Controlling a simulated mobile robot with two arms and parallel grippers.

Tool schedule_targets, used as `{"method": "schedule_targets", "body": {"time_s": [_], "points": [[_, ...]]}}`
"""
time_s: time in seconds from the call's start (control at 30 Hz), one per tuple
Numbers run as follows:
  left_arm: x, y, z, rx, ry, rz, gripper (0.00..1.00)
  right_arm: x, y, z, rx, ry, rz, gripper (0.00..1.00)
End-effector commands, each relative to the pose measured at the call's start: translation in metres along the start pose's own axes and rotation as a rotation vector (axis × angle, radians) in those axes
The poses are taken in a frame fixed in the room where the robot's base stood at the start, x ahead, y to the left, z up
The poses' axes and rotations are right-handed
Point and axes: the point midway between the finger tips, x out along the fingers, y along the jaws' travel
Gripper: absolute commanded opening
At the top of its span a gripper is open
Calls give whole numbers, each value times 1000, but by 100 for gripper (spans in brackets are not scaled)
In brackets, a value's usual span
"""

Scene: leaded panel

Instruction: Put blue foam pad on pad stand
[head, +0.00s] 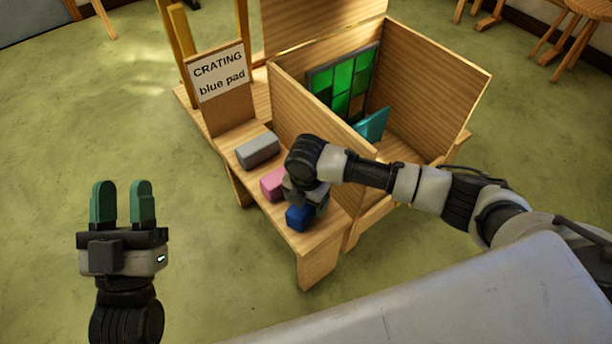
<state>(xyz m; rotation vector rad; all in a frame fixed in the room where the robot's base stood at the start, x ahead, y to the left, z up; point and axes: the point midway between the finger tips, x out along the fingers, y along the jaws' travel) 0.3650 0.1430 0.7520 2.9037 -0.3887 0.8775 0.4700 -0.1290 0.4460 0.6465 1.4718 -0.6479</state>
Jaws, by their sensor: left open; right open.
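The blue foam pad (298,217) lies near the front end of a narrow wooden bench (318,258). My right gripper (306,194) points down over the bench right behind the blue pad. Its wrist hides its fingertips, so I cannot tell whether it touches the pad. My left gripper (122,203) is open and empty, with green fingers, over the floor left of the bench. A teal piece (371,125) stands tilted inside the wooden crate; I cannot tell whether it is the pad stand.
A pink pad (273,184) and a grey pad (257,150) lie farther back on the bench. A sign (218,75) reads "CRATING blue pad". The open crate (430,80) holds a green leaded panel (345,86). A grey surface (440,300) fills the front right.

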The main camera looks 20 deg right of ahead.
Motion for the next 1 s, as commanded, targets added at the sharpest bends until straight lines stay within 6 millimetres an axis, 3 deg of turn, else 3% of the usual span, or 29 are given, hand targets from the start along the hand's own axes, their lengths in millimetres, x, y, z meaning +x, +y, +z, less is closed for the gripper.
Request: {"method": "schedule_targets", "body": {"time_s": [0.37, 0.7, 1.0], "points": [[-11, -9, 45, 16, -417, -21, 41, -42, 0, 1, 1, -1, 2, 78], [-44, -18, 79, 23, -790, -44, 41, -78, 0, 0, 0, -1, 2, 78], [-72, -22, 93, 24, -1011, -59, 41, -99, 0, 0, 1, 0, 1, 78]]}}
